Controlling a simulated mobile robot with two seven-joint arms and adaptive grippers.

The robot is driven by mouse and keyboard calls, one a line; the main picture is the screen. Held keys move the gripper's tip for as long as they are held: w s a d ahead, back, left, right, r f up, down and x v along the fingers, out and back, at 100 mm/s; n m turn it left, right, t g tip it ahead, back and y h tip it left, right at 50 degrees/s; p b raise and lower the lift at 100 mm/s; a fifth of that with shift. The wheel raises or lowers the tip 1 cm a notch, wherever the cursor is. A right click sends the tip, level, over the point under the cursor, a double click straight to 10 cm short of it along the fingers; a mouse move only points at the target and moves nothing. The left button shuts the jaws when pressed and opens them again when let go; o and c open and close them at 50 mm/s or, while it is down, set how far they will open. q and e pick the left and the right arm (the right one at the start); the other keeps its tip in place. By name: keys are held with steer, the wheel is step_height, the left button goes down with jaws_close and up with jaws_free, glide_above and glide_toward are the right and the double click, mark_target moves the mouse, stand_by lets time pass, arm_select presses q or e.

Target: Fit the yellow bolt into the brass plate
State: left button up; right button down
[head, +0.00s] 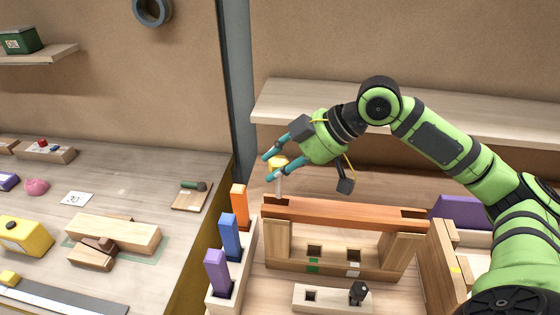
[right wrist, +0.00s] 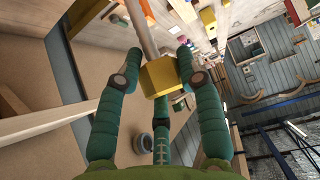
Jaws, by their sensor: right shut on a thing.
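My right gripper (head: 268,166) has its teal fingers shut on the yellow head of the bolt (head: 279,161). In the right wrist view, the yellow bolt head (right wrist: 160,76) sits between the fingers, with its pale shaft pointing away from the palm. In the head view the shaft hangs about upright over the left end of a long orange-brown bar (head: 340,213). I cannot tell whether its tip touches or enters the bar. The bar has a dark opening near its right end. No plate is clearly recognisable as brass. My left gripper is out of view.
The bar rests across a wooden frame (head: 340,258). Left of it a rack holds orange (head: 239,205), blue (head: 230,235) and purple (head: 216,272) upright pegs. A pale block (head: 325,298) with a dark knob lies in front. A shelf (head: 420,115) runs behind.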

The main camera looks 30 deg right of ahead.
mark_target(280, 197)
steer(key=shift+p, duration=0.35)
stand_by(0.4)
steer(key=shift+f, duration=0.1)
stand_by(0.3)
steer(key=shift+f+b, duration=0.35)
steer(key=shift+f+b, duration=1.6)
steer(key=shift+f, duration=1.25)
steer(key=shift+r, duration=0.1)
steer(key=shift+r+p, duration=2.85)
steer(key=shift+p, duration=0.25)
steer(key=shift+p, duration=0.45)
steer(key=shift+p, duration=0.65)
